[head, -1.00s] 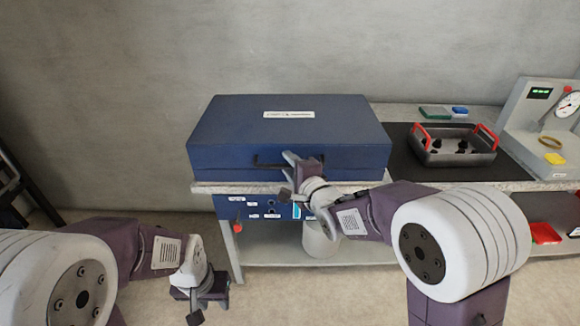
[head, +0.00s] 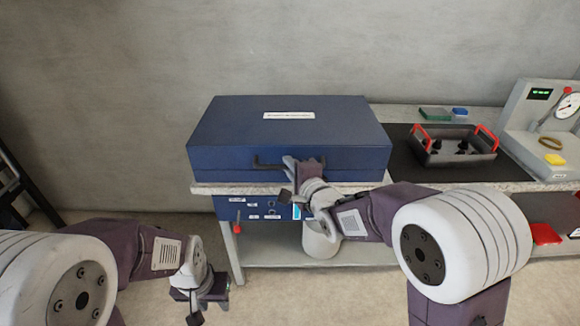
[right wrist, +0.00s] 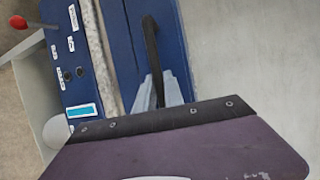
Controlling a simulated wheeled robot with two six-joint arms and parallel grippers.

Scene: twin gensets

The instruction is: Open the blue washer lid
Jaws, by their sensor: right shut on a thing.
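The blue washer lid (head: 285,118) is a broad blue box-shaped cover on the bench, and it looks closed. A dark bar handle (head: 268,162) runs along its front face. My right gripper (head: 291,164) is at the right part of this handle. In the right wrist view, the handle (right wrist: 151,45) runs down between the pale fingers (right wrist: 160,92), which are shut on it. My left gripper (head: 203,298) hangs low at the left, away from the lid; its fingers are too unclear to tell open from shut.
A blue panel (head: 257,207) with labels and a red knob (head: 238,228) sits under the bench top. A dark tray with red handles (head: 455,146) and a gauge stand (head: 545,120) are at the right. A pale bucket (head: 320,240) stands below.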

